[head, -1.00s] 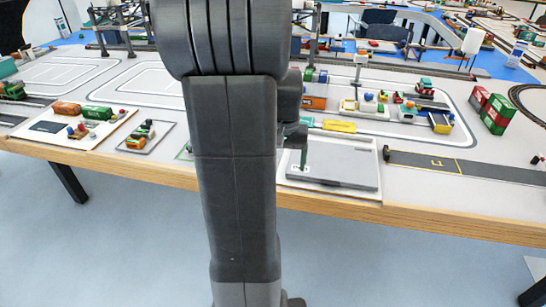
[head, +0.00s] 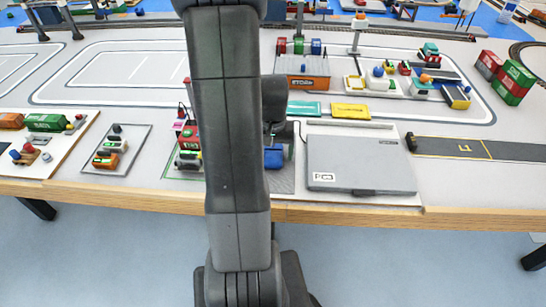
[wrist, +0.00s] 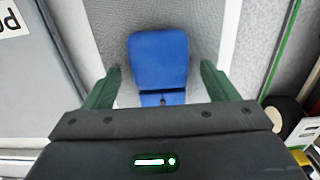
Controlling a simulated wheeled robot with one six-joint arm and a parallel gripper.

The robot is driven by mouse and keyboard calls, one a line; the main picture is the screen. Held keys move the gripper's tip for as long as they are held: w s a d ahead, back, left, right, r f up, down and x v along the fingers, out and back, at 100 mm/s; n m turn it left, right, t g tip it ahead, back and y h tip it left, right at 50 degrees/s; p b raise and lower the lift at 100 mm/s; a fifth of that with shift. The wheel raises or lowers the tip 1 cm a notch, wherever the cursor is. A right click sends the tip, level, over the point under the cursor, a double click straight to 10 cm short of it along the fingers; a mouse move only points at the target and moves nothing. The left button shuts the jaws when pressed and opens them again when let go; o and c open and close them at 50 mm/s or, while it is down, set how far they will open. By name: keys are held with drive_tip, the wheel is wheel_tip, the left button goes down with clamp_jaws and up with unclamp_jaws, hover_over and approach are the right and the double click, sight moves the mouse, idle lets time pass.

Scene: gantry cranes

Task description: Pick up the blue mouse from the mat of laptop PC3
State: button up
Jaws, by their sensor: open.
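The blue mouse (head: 273,157) lies on a grey mat (head: 284,184) to the left of a closed grey laptop (head: 360,162). In the wrist view the blue mouse (wrist: 159,60) is between the two green fingers of my gripper (wrist: 161,72), with a gap on each side. My gripper is open and empty. The near end of the mouse is close to the gripper body. The mat (wrist: 216,25) and the laptop edge (wrist: 30,75) also show there. In the head view my arm hides part of the mat's surroundings.
A tray with small toy vehicles (head: 187,150) stands left of the mat, partly behind my arm. Green (head: 304,108) and yellow (head: 351,111) flat pieces lie behind the laptop. A black wheel (wrist: 283,110) is near the gripper's right side in the wrist view.

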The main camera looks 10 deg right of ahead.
drive_tip(key=shift+f, duration=0.15)
drive_tip(key=c, duration=1.1)
